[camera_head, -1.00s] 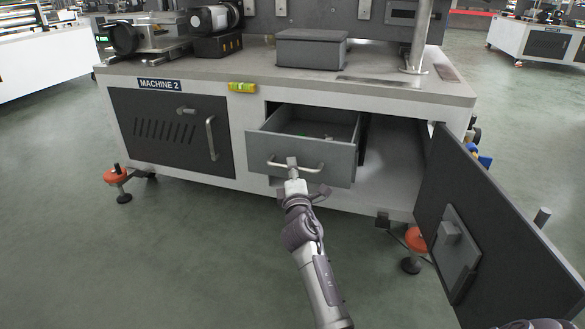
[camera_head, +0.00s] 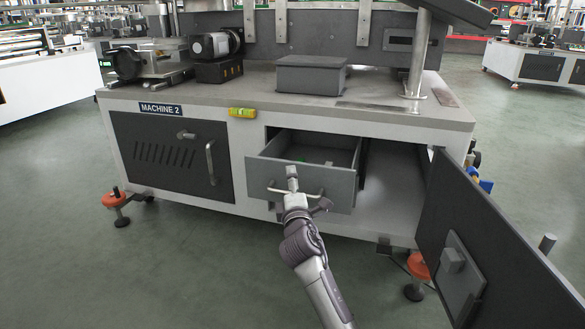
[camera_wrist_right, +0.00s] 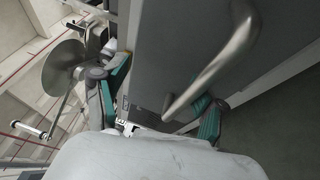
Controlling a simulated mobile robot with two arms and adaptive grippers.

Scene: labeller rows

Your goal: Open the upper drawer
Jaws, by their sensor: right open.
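The upper drawer (camera_head: 330,192) is a grey box in the machine's front. It stands pulled out, with its inside showing from above and a small green thing within. Its silver bar handle (camera_head: 313,193) is on the drawer front. My right gripper (camera_head: 292,180) is at the handle, its tip overlapping the drawer front. In the right wrist view the handle (camera_wrist_right: 215,65) lies close, near the spread fingers with green pads (camera_wrist_right: 162,105). The gripper is open, not clamped on the handle. My left gripper is out of view.
A dark door (camera_head: 500,240) stands open at the right, beside an empty compartment (camera_head: 393,195). A shut vented door (camera_head: 160,155) is at the left.

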